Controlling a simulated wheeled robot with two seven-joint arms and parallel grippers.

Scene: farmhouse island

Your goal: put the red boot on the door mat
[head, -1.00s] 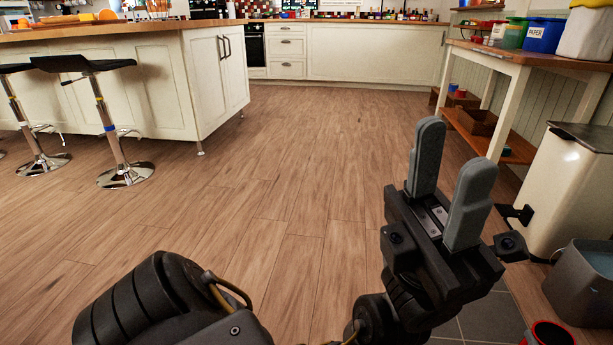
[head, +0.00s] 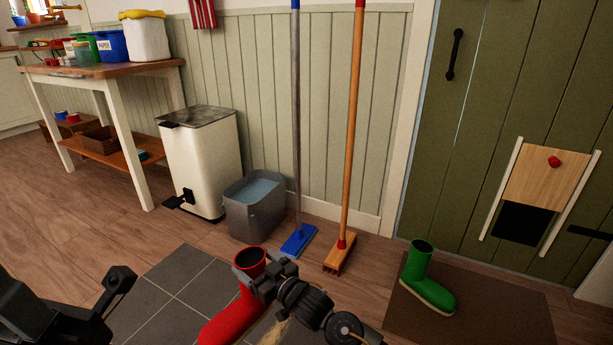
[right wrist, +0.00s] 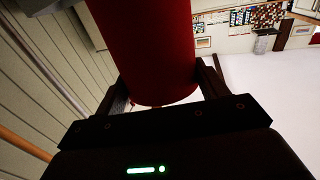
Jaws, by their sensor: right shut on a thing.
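The red boot (head: 237,312) is at the bottom centre of the head view, above the grey tiles, its opening up and its toe toward the lower left. My right gripper (head: 266,278) is shut on the boot's upper shaft. In the right wrist view the red shaft (right wrist: 145,50) sits between the two fingers. The brown door mat (head: 510,318) lies at the lower right in front of the green door. A green boot (head: 425,280) stands upright on the mat's left part. My left gripper (head: 60,310) is partly in view at the lower left; its fingers are not clear.
The mat right of the green boot is bare.

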